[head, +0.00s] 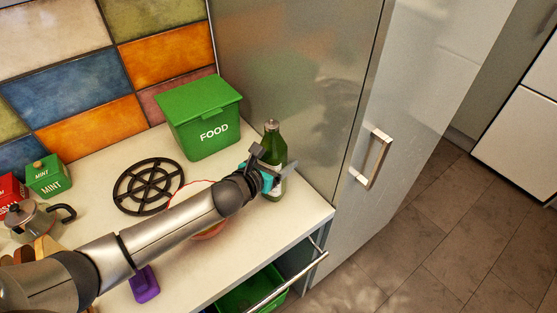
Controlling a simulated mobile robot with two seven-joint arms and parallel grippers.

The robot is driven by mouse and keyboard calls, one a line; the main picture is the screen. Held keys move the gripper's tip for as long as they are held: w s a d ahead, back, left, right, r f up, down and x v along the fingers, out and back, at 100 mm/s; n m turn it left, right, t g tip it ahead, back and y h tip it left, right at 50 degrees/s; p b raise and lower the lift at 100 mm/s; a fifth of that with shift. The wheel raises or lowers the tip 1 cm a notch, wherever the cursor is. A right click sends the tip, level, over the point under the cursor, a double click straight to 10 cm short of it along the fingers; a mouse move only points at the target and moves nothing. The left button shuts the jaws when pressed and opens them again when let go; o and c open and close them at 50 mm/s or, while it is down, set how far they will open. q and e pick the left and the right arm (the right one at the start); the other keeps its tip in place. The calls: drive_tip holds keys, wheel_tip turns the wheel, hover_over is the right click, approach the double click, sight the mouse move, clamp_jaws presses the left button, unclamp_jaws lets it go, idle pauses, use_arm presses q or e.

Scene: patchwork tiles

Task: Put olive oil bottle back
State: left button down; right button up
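The gripper hides part of the bottle. I cannot tell whether the fingers press on the glass. My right gripper is not in view.
A green FOOD bin (200,116) stands behind the bottle. A black trivet (148,187), a moka pot (35,219), a MINT box (48,177) and a purple object (144,284) are on the counter. A drawer (291,282) below is open. The tall cabinet's handle (374,160) sticks out.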

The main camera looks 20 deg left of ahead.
sight(273, 161)
use_arm(q)
unclamp_jaws()
drive_tip(key=shift+f, duration=0.1)
drive_tip(key=p+v, duration=0.1)
drive_tip(key=v, duration=1.1)
drive_tip(key=shift+a, duration=0.1)
